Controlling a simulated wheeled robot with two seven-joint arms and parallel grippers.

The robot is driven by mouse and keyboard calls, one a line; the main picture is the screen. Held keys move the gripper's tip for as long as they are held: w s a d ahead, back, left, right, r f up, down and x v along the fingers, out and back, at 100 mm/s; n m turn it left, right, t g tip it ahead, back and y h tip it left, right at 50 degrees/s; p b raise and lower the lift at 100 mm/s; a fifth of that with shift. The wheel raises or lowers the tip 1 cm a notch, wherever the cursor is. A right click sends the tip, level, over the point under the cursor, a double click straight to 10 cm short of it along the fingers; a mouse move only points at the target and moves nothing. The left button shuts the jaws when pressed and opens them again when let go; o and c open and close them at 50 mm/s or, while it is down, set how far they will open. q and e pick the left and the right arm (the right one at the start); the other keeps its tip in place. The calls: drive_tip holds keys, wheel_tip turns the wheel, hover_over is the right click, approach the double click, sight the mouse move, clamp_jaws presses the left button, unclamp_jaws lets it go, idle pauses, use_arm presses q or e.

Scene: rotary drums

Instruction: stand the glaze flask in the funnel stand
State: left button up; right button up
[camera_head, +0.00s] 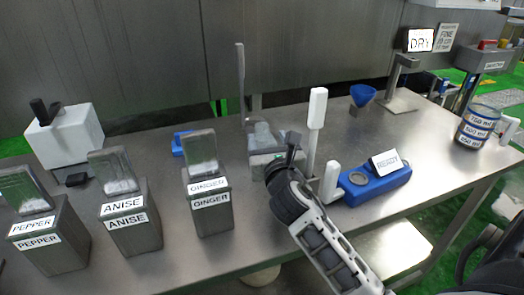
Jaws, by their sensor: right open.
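I cannot pick out the glaze flask for certain in the head view. A blue funnel (362,94) shows at the back right of the steel table, beside a grey metal stand (398,101) with a post; whether the two are joined I cannot tell. My right gripper (280,158) is open over the middle of the table, in front of a grey metal block (262,136). It is well to the left of the funnel and nearer to me. Nothing clear shows between its fingers, which are small and dark here. My left gripper is out of view.
A white upright handle (318,108) and a blue unit (372,186) with a READY sign are close to my right gripper. A measuring jug (478,126) stands near the right edge.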

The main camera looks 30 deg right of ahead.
sight(263, 133)
drive_tip(key=x, duration=0.5)
drive_tip(key=shift+w+a, duration=0.15)
drive_tip(key=shift+w, duration=0.1)
clamp_jaws()
drive_tip(key=shift+r, duration=0.1)
